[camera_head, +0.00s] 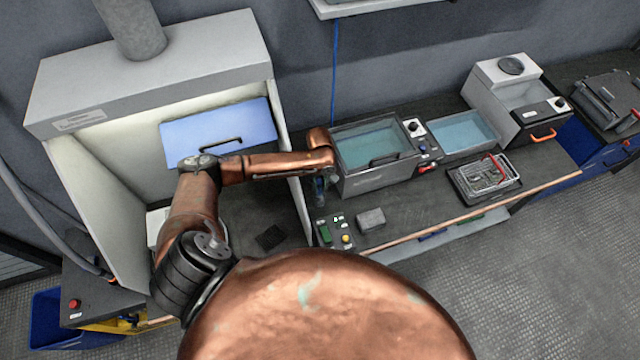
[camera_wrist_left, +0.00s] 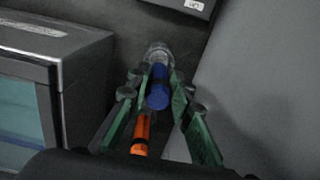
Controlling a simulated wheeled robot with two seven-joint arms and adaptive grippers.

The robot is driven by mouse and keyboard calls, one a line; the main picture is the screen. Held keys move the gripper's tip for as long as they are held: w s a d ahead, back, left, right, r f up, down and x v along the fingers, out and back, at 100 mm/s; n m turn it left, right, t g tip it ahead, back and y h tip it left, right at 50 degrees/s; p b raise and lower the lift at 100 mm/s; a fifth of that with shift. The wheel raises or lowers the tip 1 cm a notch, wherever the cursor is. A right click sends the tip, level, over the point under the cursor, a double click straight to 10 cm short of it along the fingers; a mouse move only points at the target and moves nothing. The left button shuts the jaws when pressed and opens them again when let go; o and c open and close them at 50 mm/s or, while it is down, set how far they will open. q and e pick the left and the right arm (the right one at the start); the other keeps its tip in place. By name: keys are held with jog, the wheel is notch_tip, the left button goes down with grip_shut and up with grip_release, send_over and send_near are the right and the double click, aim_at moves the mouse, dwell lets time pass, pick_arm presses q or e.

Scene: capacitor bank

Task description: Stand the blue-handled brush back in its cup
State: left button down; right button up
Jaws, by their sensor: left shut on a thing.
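My left gripper (camera_head: 320,188) hangs beside the left end of the grey tank, low over the bench, small and dark in the head view. In the left wrist view its green-padded fingers (camera_wrist_left: 156,92) are shut on the blue-handled brush (camera_wrist_left: 157,86), whose blue handle shows between the fingertips. A clear, glassy cup-like thing (camera_wrist_left: 158,52) shows just beyond the blue handle; whether the brush is inside it I cannot tell. An orange handle (camera_wrist_left: 141,134) lies nearer the camera between the fingers. The brush's bristles are hidden. My right gripper is not in view.
The tank (camera_head: 372,150) with teal liquid stands right of the gripper, close beside it. The fume hood's side wall (camera_head: 292,160) is close on the left. A control panel (camera_head: 335,230) and a grey block (camera_head: 370,220) lie in front. A wire basket (camera_head: 485,177) is farther right.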

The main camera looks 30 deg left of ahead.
pick_arm(q)
jog(key=c, duration=1.6)
grip_release()
notch_tip(320, 180, up, 12)
